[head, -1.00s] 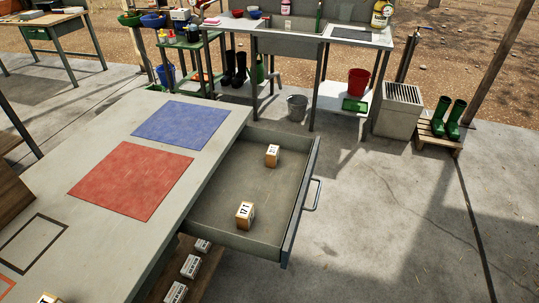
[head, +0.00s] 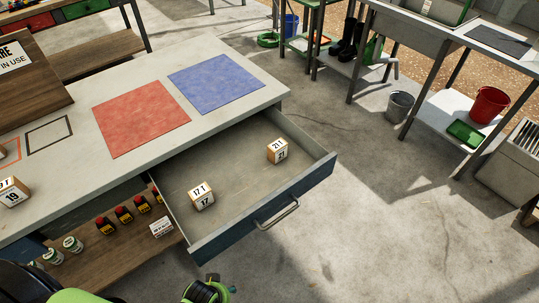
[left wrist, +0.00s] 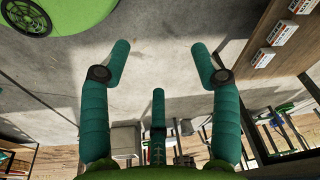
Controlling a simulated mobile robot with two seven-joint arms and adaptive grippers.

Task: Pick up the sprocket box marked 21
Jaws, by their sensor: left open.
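The sprocket box marked 21 (head: 278,151) is a small tan and white box standing in the open drawer (head: 240,170), near its far right corner. A similar box marked 17 (head: 201,195) stands nearer the front left of the same drawer. My left gripper (left wrist: 160,50) shows in the left wrist view with its teal fingers spread apart and nothing between them. My right gripper is not in view.
The bench top carries a red mat (head: 141,117), a blue mat (head: 215,82) and a box marked 19 (head: 13,194). The drawer front with its handle (head: 278,213) juts over the floor. Bottles and cans stand on the shelf below. Floor right of the drawer is clear.

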